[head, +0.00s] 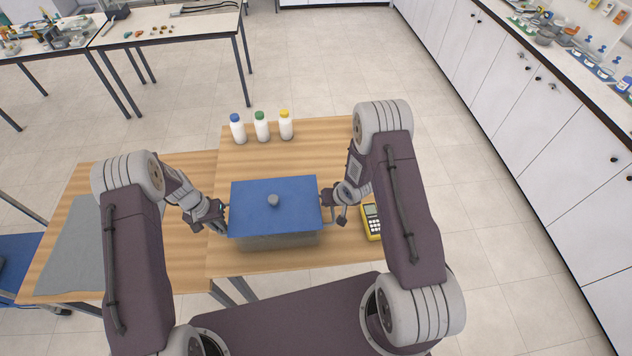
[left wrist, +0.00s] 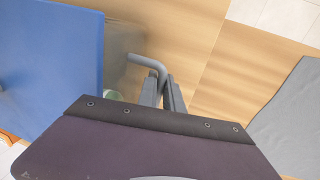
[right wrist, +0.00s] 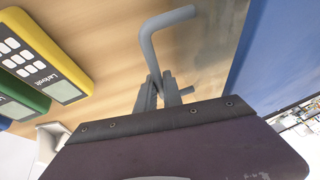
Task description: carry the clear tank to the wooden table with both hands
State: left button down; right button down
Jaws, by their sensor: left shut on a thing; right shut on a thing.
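The clear tank (head: 278,241) has a flat blue lid (head: 252,212) with a grey knob. It is over the wooden table (head: 330,258); I cannot tell if it rests on it. My left gripper (head: 220,217) is shut on the grey handle at the tank's left side. The left wrist view shows this bent handle (left wrist: 147,62) between the fingers, beside the lid (left wrist: 55,70). My right gripper (head: 334,202) is shut on the right handle. The right wrist view shows that handle (right wrist: 160,24) rising from the fingers, with the lid (right wrist: 285,60) at right.
Three white bottles with blue, green and yellow caps (head: 261,128) stand behind the tank. A yellow meter (head: 371,222) lies right of it; the right wrist view also shows a green meter (right wrist: 22,97). A grey mat (head: 75,245) lies at left. White cabinets (head: 530,115) line the right.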

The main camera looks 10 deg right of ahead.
pick_arm(q)
jog(key=c, duration=1.7)
grip_release()
jog(key=shift+f, duration=0.2)
pick_arm(e)
jog(key=c, duration=1.6)
grip_release()
jog(key=shift+f, duration=0.15)
jog(key=shift+c, duration=0.2)
pick_arm(q)
jog(key=shift+o, duration=1)
jog(key=shift+w, duration=0.15)
pick_arm(e)
jog(key=shift+o, duration=0.8)
jog(key=shift+w, duration=0.15)
pick_arm(q)
notch_tip(320, 180, up, 12)
jog(key=a, duration=0.2)
jog(key=shift+w+a+f, duration=0.15)
jog(key=shift+a, duration=0.05)
pick_arm(e)
jog(key=v, duration=1.2)
jog(key=shift+f, duration=0.1)
